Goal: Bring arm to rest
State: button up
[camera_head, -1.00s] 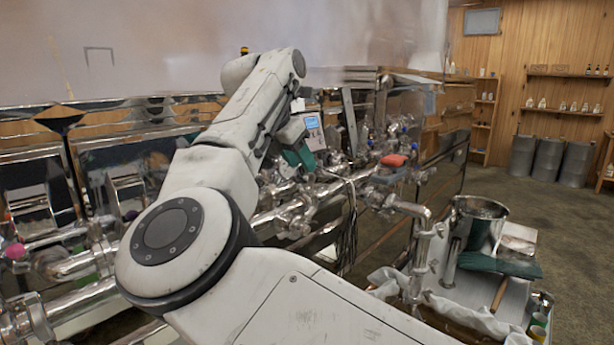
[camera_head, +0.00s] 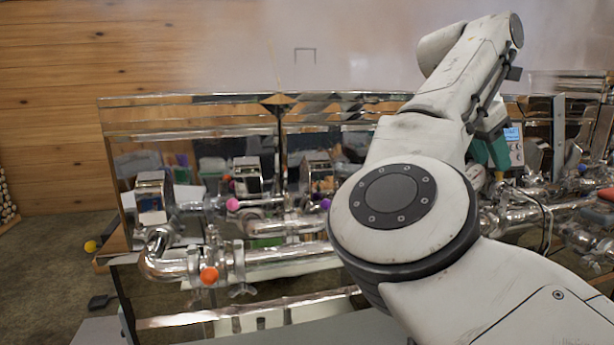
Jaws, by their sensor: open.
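My white arm (camera_head: 465,85) reaches out from the lower right, bends up at its round elbow joint, and folds down at its far end. My gripper (camera_head: 490,152) hangs from that end with green fingers, small and partly hidden behind my forearm. It is open, and I see nothing held between the fingers. It is in front of the shiny evaporator pipework (camera_head: 520,205), beside a control box with a blue screen (camera_head: 513,140). I cannot tell how far it is from the box or the pipes.
The metal evaporator (camera_head: 200,115) stretches across the middle. Pipes with an orange knob (camera_head: 209,275) and a pink knob (camera_head: 233,204) stick out on its near side. A yellow ball-like knob (camera_head: 90,246) is at left. The floor (camera_head: 45,285) is open at far left.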

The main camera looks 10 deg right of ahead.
jog(key=s+d+r+n+g+h, duration=0.3)
jog(key=s+d+h, duration=0.3)
jog(key=d+h, duration=0.65)
jog(key=w+a+n+t+h, duration=0.4)
jog(key=a+n+t, duration=0.5)
jog(key=n+t, duration=0.85)
jog(key=w+a+f+n+t+y, duration=0.2)
jog(key=a+f+n+t+y, duration=0.35)
jog(key=n+y, duration=0.55)
jog(key=w+a+f+n+t+y, duration=0.1)
jog(key=a+f+n+t+y, duration=0.2)
jog(key=a+f+n+y, duration=0.8)
jog(key=s+a+f+n+g+y, duration=0.15)
jog(key=s+f+n+g, duration=0.45)
jog(key=f, duration=0.7)
jog(key=s+a+f+n+g+y, duration=0.1)
jog(key=s+a+f+n+g, duration=0.25)
jog(key=s+f+g, duration=0.9)
jog(key=s+f, duration=0.6)
jog(key=s, duration=0.4)
jog(key=s+f+n+g+h, duration=0.1)
jog(key=s+f+g, duration=0.2)
jog(key=s+f, duration=0.6)
jog(key=s, duration=0.3)
jog(key=shift+s+d+g, duration=0.2)
jog(key=shift+s+g, duration=0.15)
